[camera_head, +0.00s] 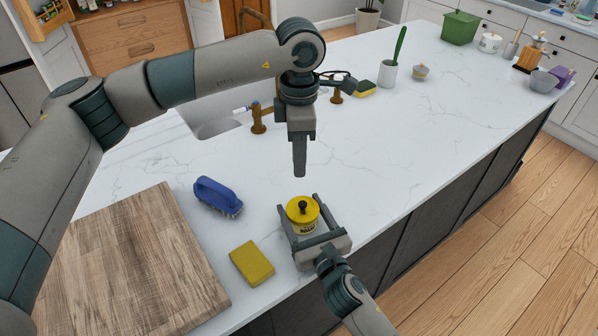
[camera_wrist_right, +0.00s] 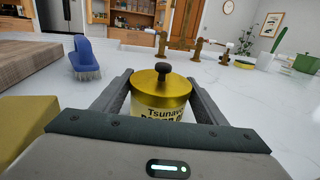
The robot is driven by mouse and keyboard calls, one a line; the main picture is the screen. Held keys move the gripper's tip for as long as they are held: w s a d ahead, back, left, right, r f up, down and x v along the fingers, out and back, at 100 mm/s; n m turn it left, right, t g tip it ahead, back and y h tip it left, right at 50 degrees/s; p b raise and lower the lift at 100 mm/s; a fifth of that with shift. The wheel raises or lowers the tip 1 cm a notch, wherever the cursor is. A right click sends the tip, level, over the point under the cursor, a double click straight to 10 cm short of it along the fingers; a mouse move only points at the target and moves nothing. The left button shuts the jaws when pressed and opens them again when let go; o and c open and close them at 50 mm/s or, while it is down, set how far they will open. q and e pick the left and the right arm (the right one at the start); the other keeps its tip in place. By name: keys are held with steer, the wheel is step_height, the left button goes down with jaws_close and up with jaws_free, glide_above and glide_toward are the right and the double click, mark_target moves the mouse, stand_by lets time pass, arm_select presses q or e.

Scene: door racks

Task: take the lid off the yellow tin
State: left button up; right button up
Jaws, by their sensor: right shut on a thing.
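The yellow tin (camera_head: 304,229) stands upright on the white counter near its front edge, with printed lettering on its side. Its yellow lid (camera_head: 296,217) with a dark round knob is on top; the lid also shows in the right wrist view (camera_wrist_right: 160,90). My right gripper (camera_head: 300,202) is shut on the tin, one finger along each side. My left gripper (camera_head: 299,172) points down above and just behind the tin, apart from the knob. It is seen edge-on, so its finger gap is hidden.
A blue brush (camera_head: 217,195) and a yellow sponge (camera_head: 252,263) lie left of the tin, by a wooden board (camera_head: 140,260). A sink (camera_head: 215,122) with brass taps is behind. A white cup (camera_head: 387,76) stands farther back. The counter right of the tin is clear.

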arm_select(q)
steer(key=shift+r, duration=0.8)
arm_select(e)
steer(key=o, duration=1.6)
steer(key=shift+s+d, duration=0.15)
steer(key=shift+s, duration=0.25)
arm_select(q)
steer(key=shift+f+b, duration=2.2)
steer(key=shift+f, duration=0.05)
arm_select(e)
steer(key=v, duration=1.6)
steer(key=shift+s, duration=0.3)
arm_select(q)
steer(key=shift+o, duration=0.3)
arm_select(e)
steer(key=shift+d, duration=0.15)
